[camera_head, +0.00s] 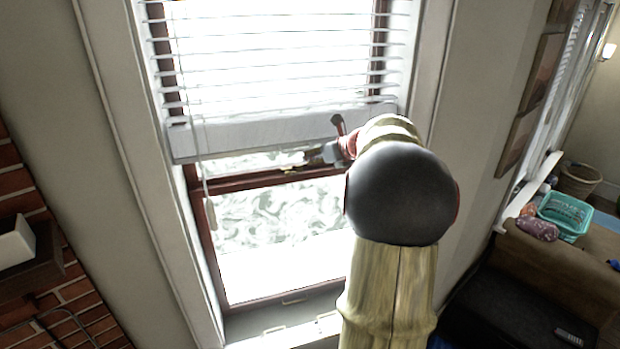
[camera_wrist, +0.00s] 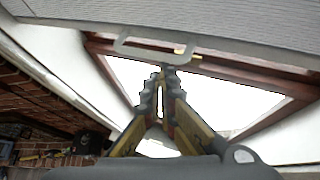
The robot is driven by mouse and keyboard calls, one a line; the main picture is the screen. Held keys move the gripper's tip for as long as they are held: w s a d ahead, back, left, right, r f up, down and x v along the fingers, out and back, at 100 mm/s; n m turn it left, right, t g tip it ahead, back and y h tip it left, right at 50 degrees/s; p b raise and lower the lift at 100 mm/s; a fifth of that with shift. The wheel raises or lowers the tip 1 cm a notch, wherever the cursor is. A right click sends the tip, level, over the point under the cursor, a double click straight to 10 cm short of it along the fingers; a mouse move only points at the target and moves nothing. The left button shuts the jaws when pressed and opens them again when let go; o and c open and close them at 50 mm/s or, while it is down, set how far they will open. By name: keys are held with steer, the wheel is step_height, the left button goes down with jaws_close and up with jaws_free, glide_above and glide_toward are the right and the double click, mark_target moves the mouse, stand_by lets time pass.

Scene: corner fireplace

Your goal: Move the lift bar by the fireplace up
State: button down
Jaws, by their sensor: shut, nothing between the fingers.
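The white bottom bar (camera_head: 250,134) of the window blind, which I take to be the lift bar, crosses the window near the brick fireplace. In the wrist view the grey blind (camera_wrist: 230,36) fills the top, with a pale bracket-like loop (camera_wrist: 122,46) at its lower edge. My gripper (camera_head: 292,167) is just below the bar, in front of the brown window rail. In the wrist view my gripper (camera_wrist: 162,72) is shut and empty. Its tips overlap the loop's lower edge; I cannot tell whether they touch.
The brick fireplace (camera_head: 80,290) is at lower left, with a dark shelf (camera_head: 30,262). A pull cord (camera_head: 207,190) hangs left of my gripper. The window sill (camera_head: 285,332) is below. A sofa (camera_head: 560,255) with a teal basket (camera_head: 566,214) stands at right.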

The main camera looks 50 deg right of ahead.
step_height(320, 180, up, 8)
steer(key=shift+f, duration=0.15)
steer(key=shift+r, duration=0.2)
stand_by(0.4)
